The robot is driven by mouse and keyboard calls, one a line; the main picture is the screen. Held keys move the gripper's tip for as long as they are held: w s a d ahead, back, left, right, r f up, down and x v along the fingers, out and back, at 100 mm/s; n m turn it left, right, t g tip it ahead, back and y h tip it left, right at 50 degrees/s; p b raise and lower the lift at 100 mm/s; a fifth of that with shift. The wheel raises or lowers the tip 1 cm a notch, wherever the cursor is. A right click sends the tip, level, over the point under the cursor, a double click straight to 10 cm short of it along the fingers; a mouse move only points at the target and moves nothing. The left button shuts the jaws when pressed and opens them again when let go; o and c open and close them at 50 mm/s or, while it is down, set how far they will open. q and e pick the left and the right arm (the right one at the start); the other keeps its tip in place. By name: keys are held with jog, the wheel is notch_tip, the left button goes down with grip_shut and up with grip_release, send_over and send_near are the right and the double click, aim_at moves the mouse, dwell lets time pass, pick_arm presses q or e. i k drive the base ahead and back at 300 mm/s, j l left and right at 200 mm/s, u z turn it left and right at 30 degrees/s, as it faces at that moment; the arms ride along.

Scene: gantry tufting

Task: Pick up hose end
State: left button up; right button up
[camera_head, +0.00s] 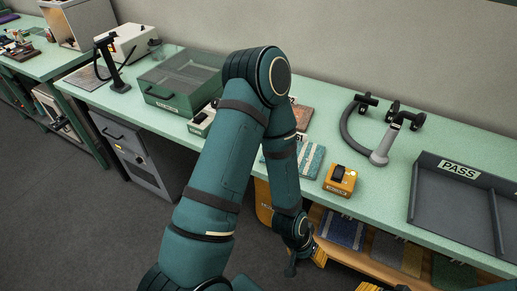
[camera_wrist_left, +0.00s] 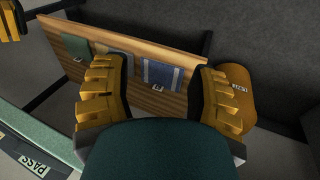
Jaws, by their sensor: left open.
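A dark curved hose (camera_head: 352,128) lies on the green bench top, right of the middle in the head view. Its pale grey end piece (camera_head: 381,154) rests toward the bench's front, and a dark fitting (camera_head: 366,99) is at the back end. My left arm crosses the centre of the head view and bends down past the bench's front edge. My left gripper (camera_wrist_left: 160,78) is open in the left wrist view, with nothing between its ribbed yellow fingers. It is low in front of the bench, away from the hose. Yellow finger parts at the head view's bottom edge may be my right gripper (camera_head: 370,287).
A yellow device (camera_head: 340,180) and textile samples (camera_head: 306,160) lie left of the hose. A grey PASS tray (camera_head: 425,202) stands right. A wooden shelf (camera_wrist_left: 110,72) with samples and an orange bin (camera_wrist_left: 237,83) are under the bench. A lidded green box (camera_head: 170,104) stands farther left.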

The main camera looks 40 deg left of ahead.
aim_at(379, 157)
jog(key=u, duration=0.45)
jog(key=j+z, duration=1.2)
